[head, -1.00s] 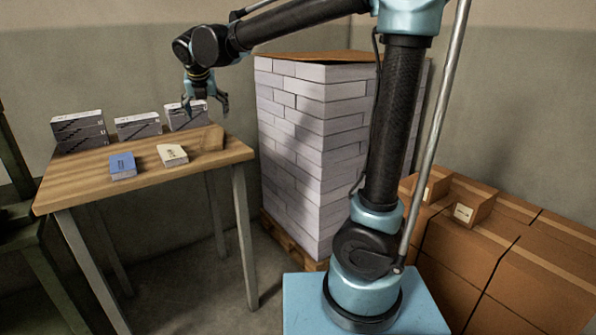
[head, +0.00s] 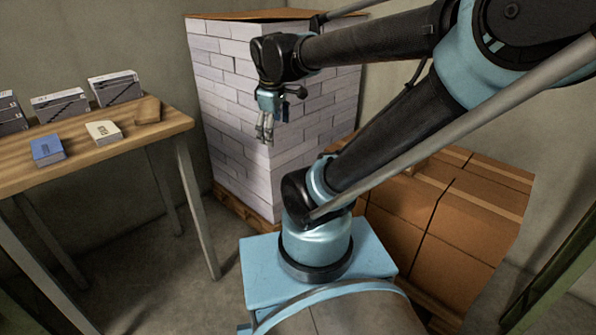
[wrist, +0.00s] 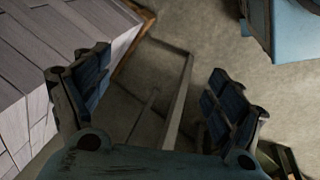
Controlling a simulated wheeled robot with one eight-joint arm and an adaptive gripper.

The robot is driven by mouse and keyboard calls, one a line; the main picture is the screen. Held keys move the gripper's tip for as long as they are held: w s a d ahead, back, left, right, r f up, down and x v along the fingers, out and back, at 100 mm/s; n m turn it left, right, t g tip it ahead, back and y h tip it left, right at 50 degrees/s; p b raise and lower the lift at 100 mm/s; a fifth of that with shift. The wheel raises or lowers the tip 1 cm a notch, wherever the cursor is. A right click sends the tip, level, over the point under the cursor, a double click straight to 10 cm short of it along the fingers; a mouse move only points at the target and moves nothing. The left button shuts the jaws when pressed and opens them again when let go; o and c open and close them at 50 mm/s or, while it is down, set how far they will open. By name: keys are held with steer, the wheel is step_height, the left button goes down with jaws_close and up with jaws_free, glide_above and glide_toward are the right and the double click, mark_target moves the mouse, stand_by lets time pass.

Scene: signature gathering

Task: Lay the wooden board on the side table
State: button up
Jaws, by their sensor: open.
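The wooden board (head: 147,110) is a small brown piece on the side table (head: 92,158), near its right end. It appears to lie on the tabletop, close to a white-and-dark box, and nothing holds it. My gripper (head: 264,134) is open and empty, to the right of the table, in front of the white stack. In the wrist view my gripper (wrist: 160,78) shows its two fingers wide apart with only floor and a table leg between and beyond them. The board is not seen in the wrist view.
A blue book (head: 47,150) and a cream book (head: 103,132) lie on the table. Several white-and-dark boxes (head: 60,104) stand along its back. A tall white stack (head: 228,95) stands close behind my gripper. Brown cartons (head: 440,215) are at the right.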

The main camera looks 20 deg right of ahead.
steer(key=s+d+f+m+g, duration=0.1)
steer(key=s+d+f+m, duration=0.4)
steer(key=s+f+m, duration=0.4)
steer(key=shift+s+f+m+y, duration=0.3)
steer(key=shift+s+m, duration=0.4)
steer(key=shift+m, duration=0.3)
